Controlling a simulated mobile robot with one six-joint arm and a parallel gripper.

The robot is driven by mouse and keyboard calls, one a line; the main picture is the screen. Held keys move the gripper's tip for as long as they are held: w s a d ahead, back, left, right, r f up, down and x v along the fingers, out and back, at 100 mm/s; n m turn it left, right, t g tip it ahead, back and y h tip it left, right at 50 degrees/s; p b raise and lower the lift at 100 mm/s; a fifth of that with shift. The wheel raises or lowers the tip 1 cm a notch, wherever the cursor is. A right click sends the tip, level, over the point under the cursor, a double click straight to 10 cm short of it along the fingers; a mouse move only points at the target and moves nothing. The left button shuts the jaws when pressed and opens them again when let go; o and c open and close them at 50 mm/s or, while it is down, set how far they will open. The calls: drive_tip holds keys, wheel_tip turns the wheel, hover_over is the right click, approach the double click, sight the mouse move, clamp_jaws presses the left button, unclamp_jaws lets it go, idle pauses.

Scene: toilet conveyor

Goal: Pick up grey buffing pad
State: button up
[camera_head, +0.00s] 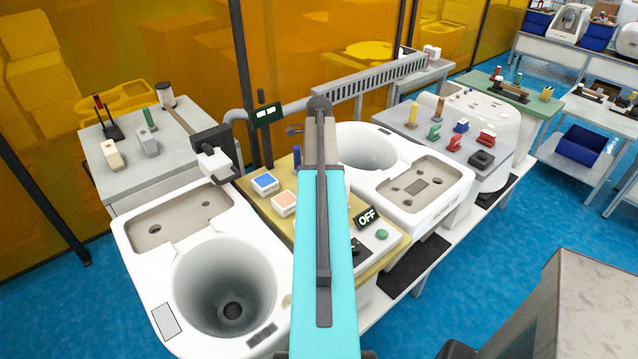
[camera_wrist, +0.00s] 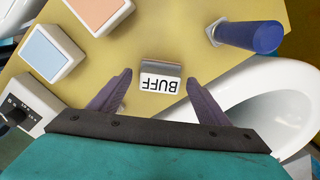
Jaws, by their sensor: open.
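In the wrist view a small grey piece (camera_wrist: 160,68) with a white label reading BUFF, upside down, sits on the yellow work board (camera_wrist: 190,25). The label shows between the fingers of my gripper (camera_wrist: 158,78). The gripper is open, with nothing held. Whether the fingers are level with the grey piece or above it, I cannot tell. In the head view my arm covers the gripper and the labelled piece. I cannot tell for sure whether this grey piece is the buffing pad itself.
A blue-topped block (camera_wrist: 52,52), a pinkish-orange-topped block (camera_wrist: 100,10) and a blue cylinder (camera_wrist: 248,37) stand nearby on the board. An OFF display (camera_head: 367,217) is at its right end. White toilets with open bowls (camera_head: 225,285) (camera_head: 368,147) flank the board.

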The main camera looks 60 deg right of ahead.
drive_tip(key=shift+f, duration=0.55)
drive_tip(key=shift+c, duration=0.2)
drive_tip(key=c, duration=1.1)
drive_tip(key=shift+r, duration=0.1)
drive_tip(key=shift+r+b, duration=1.2)
drive_tip(key=shift+r, duration=3.75)
